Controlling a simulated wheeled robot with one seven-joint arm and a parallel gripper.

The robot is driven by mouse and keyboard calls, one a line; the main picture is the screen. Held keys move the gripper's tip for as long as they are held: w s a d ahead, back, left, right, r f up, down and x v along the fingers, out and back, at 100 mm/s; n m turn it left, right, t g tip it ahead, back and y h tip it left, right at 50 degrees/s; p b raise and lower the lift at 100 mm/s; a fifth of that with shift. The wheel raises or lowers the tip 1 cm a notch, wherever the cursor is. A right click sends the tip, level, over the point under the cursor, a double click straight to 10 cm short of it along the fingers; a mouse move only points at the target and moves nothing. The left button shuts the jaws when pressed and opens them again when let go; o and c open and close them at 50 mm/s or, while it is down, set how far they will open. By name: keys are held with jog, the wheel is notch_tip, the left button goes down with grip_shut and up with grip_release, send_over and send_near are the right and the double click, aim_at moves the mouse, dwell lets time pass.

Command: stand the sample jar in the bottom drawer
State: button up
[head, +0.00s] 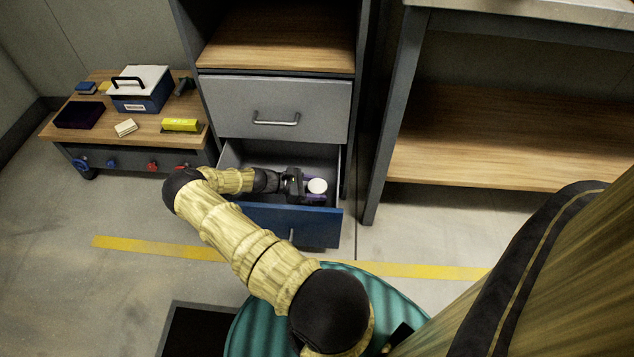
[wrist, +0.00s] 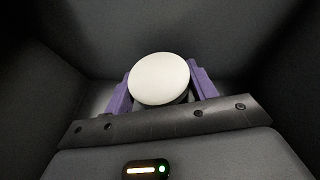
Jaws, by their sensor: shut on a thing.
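The sample jar shows as a round white lid (head: 317,186) in the head view, inside the open bottom drawer. In the wrist view the white lid (wrist: 160,79) faces the camera, with a little of the darker jar body below it. My gripper (head: 314,187) reaches into the drawer from the left. Its purple fingers (wrist: 160,88) stand on both sides of the jar, shut on it. The bottom drawer (head: 318,228) has a blue front and is pulled out. The jar's base is hidden, so I cannot tell whether it touches the drawer floor.
The grey upper drawer (head: 276,107) is shut above. A low wooden bench (head: 95,133) at left holds a toolbox (head: 140,90), a yellow box (head: 181,125) and other small items. A workbench with a lower shelf (head: 490,145) stands at right. Drawer walls surround my gripper closely.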

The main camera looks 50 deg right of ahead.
aim_at(317, 180)
jog(key=w+d+b, duration=0.2)
jog(key=d+b, duration=0.1)
jog(key=shift+w+f, duration=0.2)
jog(key=shift+f, duration=0.15)
jog(key=shift+f+b, duration=0.35)
jog(key=shift+b, duration=0.15)
jog(key=shift+r, duration=0.1)
jog(key=o, duration=1.2)
jog(key=shift+c, duration=0.2)
